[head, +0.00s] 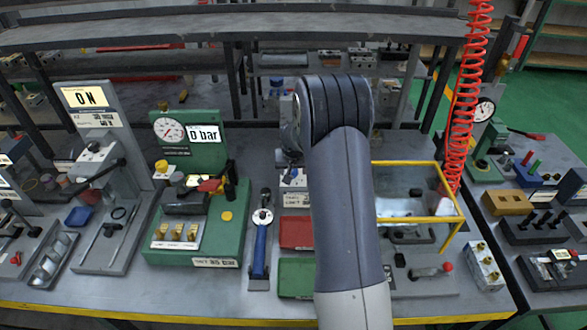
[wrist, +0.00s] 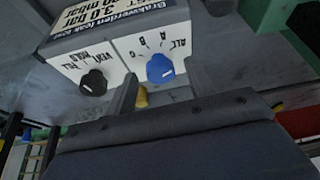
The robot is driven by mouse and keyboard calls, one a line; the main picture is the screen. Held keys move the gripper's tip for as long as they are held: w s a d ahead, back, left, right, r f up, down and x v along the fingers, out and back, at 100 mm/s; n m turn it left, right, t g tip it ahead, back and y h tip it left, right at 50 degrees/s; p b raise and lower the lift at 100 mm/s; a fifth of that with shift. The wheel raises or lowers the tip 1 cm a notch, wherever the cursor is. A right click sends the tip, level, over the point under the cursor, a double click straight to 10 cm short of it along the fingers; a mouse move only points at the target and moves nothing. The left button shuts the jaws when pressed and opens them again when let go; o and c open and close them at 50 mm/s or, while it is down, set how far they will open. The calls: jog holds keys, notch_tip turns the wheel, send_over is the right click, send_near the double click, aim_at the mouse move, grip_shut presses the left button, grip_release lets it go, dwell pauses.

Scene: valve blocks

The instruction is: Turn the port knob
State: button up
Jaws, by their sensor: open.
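The blue knob (wrist: 160,69) is on a white panel marked A, B, C and ALL in the wrist view. I take it for the port knob by those letters. A black knob (wrist: 93,82) with VENT, HOLD and FILL labels is to its left. My gripper (wrist: 157,86) is open at the lower middle. Its grey fingers reach toward the blue knob, which appears between their tips; I cannot tell whether they touch it. In the head view, my arm hides my gripper and most of the knob box (head: 293,178).
A green gauge stand (head: 205,215) reading 0 bar is left of my arm. A blue-handled tool (head: 260,245) and a red tray (head: 296,233) lie nearer. A yellow frame (head: 440,219) stands to the right, with a red coiled hose (head: 468,90) hanging behind.

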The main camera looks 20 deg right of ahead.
jog(key=shift+c, duration=0.5)
jog(key=c, duration=0.9)
jog(key=shift+n, duration=0.3)
jog(key=n+b, duration=0.1)
jog(key=n+y+b, duration=0.1)
jog(key=n+b, duration=0.1)
jog(key=shift+d+f+b, duration=0.2)
jog(key=shift+f+b, duration=0.05)
jog(key=shift+b, duration=0.1)
jog(key=n+y+b, duration=0.1)
jog(key=n+b, duration=0.1)
jog(key=b, duration=0.1)
jog(key=shift+d+n+y, duration=0.15)
jog(key=shift+n+y, duration=0.15)
jog(key=shift+n, duration=0.1)
jog(key=shift+r+n+b, duration=0.2)
jog(key=shift+n+b, duration=0.4)
jog(key=shift+n, duration=0.1)
